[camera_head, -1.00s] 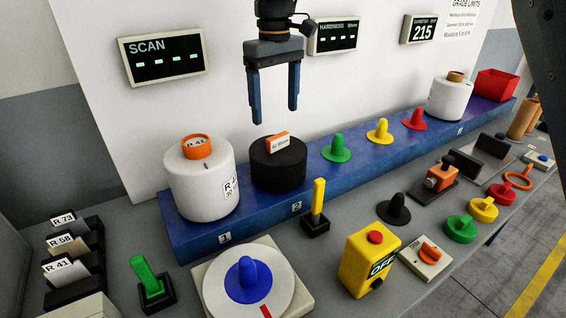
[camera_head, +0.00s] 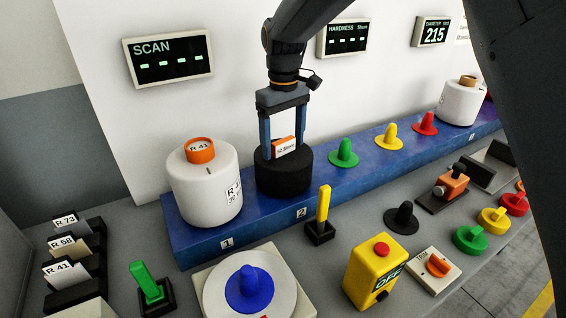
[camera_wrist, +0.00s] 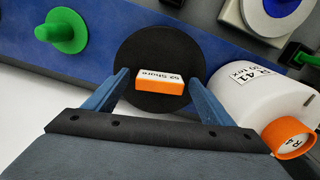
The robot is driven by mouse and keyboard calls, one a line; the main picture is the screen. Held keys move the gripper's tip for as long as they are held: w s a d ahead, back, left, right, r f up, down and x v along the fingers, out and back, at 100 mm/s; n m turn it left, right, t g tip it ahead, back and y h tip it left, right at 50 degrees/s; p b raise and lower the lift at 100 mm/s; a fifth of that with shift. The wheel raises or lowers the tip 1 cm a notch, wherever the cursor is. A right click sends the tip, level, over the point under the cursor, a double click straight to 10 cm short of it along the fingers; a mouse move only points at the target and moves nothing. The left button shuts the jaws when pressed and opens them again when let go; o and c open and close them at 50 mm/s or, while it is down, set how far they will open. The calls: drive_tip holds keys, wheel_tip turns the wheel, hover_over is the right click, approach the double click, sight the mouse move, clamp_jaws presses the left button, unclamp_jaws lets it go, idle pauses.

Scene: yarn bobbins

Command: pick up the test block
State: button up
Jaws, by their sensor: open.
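The test block is a small orange block (camera_head: 285,147) with a white label reading "52 Shore". It rests on top of a round black stand (camera_head: 284,180) at place 2 on the blue shelf. In the wrist view the block (camera_wrist: 159,84) lies between my two blue fingers, a little beyond their tips, with space on both sides. My gripper (camera_head: 284,150) is open and points down, its fingers either side of the block in the head view. I cannot tell whether the fingers reach down beside it.
A white bobbin (camera_head: 204,184) marked R 41 stands close to the left on the blue shelf (camera_head: 272,218). A green cone (camera_head: 344,153) is to the right. A yellow lever (camera_head: 322,211) stands in front. The wall with displays is behind.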

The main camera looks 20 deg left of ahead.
drive_tip(key=shift+f, duration=0.15)
clamp_jaws()
idle(0.4)
wheel_tip(320, 180, up, 10)
drive_tip(key=b, duration=0.3)
idle(0.8)
